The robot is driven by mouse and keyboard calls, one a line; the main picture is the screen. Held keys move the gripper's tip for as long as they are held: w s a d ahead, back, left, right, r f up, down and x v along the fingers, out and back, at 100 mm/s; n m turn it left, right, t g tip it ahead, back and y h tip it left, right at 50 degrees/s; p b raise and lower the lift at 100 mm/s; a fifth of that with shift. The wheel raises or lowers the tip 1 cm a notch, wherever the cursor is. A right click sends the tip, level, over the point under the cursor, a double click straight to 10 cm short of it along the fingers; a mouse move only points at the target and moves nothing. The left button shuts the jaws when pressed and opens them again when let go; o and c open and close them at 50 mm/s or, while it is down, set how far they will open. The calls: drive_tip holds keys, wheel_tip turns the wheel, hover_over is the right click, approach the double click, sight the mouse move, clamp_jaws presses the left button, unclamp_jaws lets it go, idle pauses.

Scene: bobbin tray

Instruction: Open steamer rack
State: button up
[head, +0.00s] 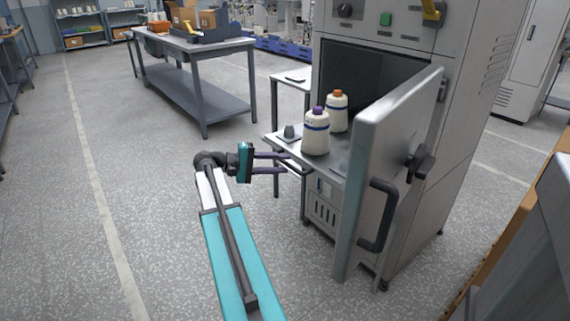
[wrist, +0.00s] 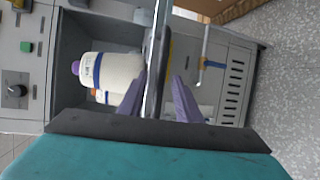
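The steamer (head: 465,60) is a tall grey cabinet with its door (head: 388,130) standing open toward the front right. Its flat metal rack (head: 340,164) extends out of the dark chamber (head: 370,75). On it stand a white cone with a purple top (head: 316,140), also in the wrist view (wrist: 115,70), and one with an orange top (head: 337,114). My gripper (head: 285,163) is open at the rack's front. In the wrist view its fingers (wrist: 161,98) lie on either side of the edge-on rack (wrist: 158,45). I cannot tell whether they touch it.
A grey workbench (head: 195,50) with boxes is farther back. The floor (head: 140,180) left of my arm is clear.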

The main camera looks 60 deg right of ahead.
drive_tip(key=p+v, duration=0.1)
drive_tip(key=v, duration=1)
drive_tip(key=shift+w+a, duration=0.1)
drive_tip(key=shift+w, duration=0.05)
drive_tip(key=a+f+n+t+y+p, duration=0.2)
drive_tip(key=a+f+n+t+p, duration=0.15)
drive_tip(key=a+f, duration=0.95)
drive_tip(key=a+f+n+t+y+p, duration=0.2)
drive_tip(key=a+f+n+p, duration=0.25)
drive_tip(key=a+f, duration=0.85)
drive_tip(key=s+a+f+y+p, duration=0.2)
drive_tip(key=s+a+f+p, duration=0.1)
drive_tip(key=s+a, duration=0.3)
drive_tip(key=s+a+f+y+p, duration=0.2)
drive_tip(key=s+a+f, duration=0.3)
drive_tip(key=a, duration=0.6)
drive_tip(key=s+a+f+y+p, duration=0.3)
drive_tip(key=s+a+f, duration=0.2)
drive_tip(key=a, duration=0.3)
drive_tip(key=shift+s+a+p, duration=0.3)
drive_tip(key=shift+s+p, duration=0.05)
drive_tip(key=shift+s, duration=0.5)
